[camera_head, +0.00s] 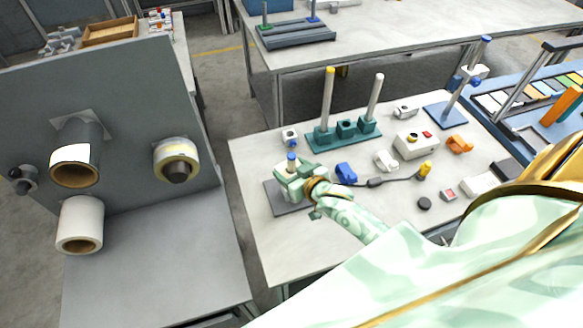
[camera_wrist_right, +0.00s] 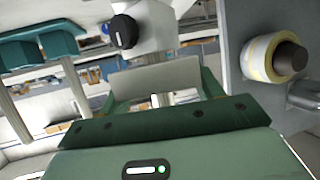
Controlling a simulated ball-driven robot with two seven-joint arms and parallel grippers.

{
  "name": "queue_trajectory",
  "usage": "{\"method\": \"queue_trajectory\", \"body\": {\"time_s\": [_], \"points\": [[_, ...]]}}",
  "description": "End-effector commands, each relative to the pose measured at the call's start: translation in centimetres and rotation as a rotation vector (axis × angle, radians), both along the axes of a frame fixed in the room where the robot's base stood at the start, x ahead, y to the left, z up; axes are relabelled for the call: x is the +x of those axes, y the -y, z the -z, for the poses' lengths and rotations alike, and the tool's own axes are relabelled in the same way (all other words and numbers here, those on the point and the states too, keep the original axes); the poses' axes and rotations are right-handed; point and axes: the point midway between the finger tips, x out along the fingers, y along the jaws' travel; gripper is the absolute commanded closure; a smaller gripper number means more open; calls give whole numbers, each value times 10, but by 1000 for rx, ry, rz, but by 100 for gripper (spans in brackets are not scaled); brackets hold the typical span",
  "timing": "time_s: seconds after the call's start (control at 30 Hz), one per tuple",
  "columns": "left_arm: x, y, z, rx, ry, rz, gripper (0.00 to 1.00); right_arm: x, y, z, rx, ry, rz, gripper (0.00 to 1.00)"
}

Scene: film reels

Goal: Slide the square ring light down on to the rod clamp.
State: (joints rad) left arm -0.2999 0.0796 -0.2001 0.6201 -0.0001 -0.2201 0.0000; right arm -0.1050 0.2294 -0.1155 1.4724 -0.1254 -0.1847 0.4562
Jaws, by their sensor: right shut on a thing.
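A rod with a blue top (camera_head: 291,157) stands on a dark square base plate (camera_head: 276,204) at the near left of the table. My right gripper (camera_head: 296,180) is at this rod, above the plate. It is shut on a pale part that I take to be the square ring light (camera_wrist_right: 155,79), which shows between the green fingers in the wrist view. The ring light appears to be around or against the rod; the gripper hides which. Beyond it in the wrist view is a white body with a black knob (camera_wrist_right: 124,31), probably the rod clamp. My left gripper is not in view.
A teal stand with two rods (camera_head: 343,133) is behind my right gripper. A blue part (camera_head: 346,173), a dark cable (camera_head: 375,182) and white parts lie to the right. A grey panel with rolls (camera_head: 120,130) stands left. The table's near-left corner is clear.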

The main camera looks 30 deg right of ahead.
Motion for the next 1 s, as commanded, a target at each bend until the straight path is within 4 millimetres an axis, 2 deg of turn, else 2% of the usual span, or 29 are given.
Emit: {"method": "queue_trajectory", "body": {"time_s": [1.0], "points": [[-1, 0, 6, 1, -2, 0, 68, 0, 0, 12, 0, -1, 1, 62]]}}
